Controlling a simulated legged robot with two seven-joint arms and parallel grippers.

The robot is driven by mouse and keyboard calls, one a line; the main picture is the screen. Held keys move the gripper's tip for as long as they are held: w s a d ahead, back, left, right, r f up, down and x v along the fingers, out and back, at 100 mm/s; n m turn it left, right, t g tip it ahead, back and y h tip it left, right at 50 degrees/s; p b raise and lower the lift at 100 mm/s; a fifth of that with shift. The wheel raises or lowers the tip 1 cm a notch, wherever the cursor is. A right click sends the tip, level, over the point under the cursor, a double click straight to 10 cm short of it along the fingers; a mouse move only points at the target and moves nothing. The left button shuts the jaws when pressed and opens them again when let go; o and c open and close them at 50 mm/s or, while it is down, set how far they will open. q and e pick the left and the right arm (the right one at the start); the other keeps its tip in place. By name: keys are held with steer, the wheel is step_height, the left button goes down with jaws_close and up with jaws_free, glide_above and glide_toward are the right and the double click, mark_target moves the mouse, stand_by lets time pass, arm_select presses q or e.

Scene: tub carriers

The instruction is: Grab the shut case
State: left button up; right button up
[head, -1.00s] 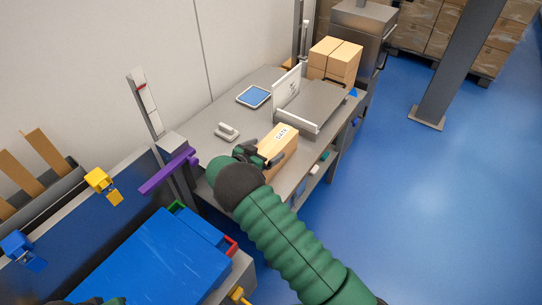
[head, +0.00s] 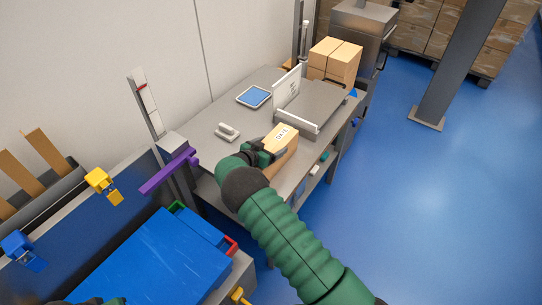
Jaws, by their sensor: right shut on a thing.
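The shut case is a tan cardboard box (head: 289,147) with closed flaps and a white "DATE" label on top. It is at the front part of the grey bench, in the middle of the head view. My right gripper (head: 268,151) is shut on the near left part of the box. The fingers partly hide its near side, and I cannot tell whether its underside touches the bench. Only a sliver of my left arm shows at the bottom left edge; its fingers are out of view.
The grey bench (head: 205,128) holds a tablet (head: 254,96), a pale handheld tool (head: 227,132) and a grey platform (head: 313,105) with an upright panel. Stacked boxes (head: 335,60) stand behind. A blue-lidded tub (head: 150,258) is at lower left. Blue floor (head: 440,200) is open on the right.

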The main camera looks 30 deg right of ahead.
steer(key=c, duration=0.5)
steer(key=shift+w+r, duration=0.1)
steer(key=shift+w, duration=0.05)
steer(key=shift+r, duration=0.1)
